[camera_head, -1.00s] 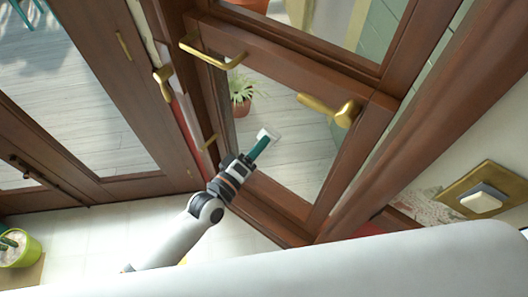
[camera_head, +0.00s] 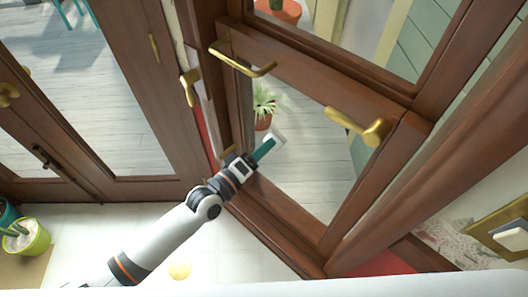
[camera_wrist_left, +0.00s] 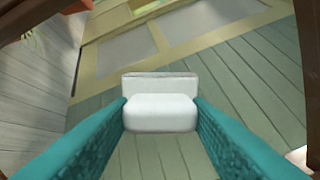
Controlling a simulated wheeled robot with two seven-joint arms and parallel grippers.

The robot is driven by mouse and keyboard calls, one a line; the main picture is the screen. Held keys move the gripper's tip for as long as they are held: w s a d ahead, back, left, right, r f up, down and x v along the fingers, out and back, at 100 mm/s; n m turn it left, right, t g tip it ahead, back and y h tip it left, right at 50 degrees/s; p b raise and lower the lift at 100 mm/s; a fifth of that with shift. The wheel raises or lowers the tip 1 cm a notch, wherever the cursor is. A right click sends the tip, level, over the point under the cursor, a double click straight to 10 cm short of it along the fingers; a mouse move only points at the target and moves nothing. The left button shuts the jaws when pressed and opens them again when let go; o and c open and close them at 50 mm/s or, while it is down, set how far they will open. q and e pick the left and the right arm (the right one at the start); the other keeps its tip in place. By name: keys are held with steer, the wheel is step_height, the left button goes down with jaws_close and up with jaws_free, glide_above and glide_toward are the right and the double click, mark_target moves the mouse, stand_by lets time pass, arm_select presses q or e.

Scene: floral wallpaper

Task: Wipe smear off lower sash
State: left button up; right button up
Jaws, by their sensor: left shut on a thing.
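My left gripper (camera_head: 262,153) has teal fingers and is shut on a small white wiping block (camera_head: 275,138). In the left wrist view the block (camera_wrist_left: 160,102) sits between the fingertips, with the glass scene behind it. The lower sash (camera_head: 318,88) is a brown wooden frame around a glass pane (camera_head: 305,165). The block is in front of the pane's left part; I cannot tell whether it touches the glass. I cannot make out a smear. My right gripper is not in view.
Brass handles (camera_head: 243,62) and (camera_head: 355,127) stick out from the sash rail above the gripper. A brass latch (camera_head: 189,87) is on the left frame. A potted plant (camera_head: 264,104) shows through the glass. A yellow-green pot (camera_head: 27,238) stands at lower left.

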arm_select(q)
steer(key=shift+r, duration=0.1)
steer(key=shift+p+v, duration=0.6)
steer(key=shift+v, duration=2.3)
steer(key=shift+v, duration=1.5)
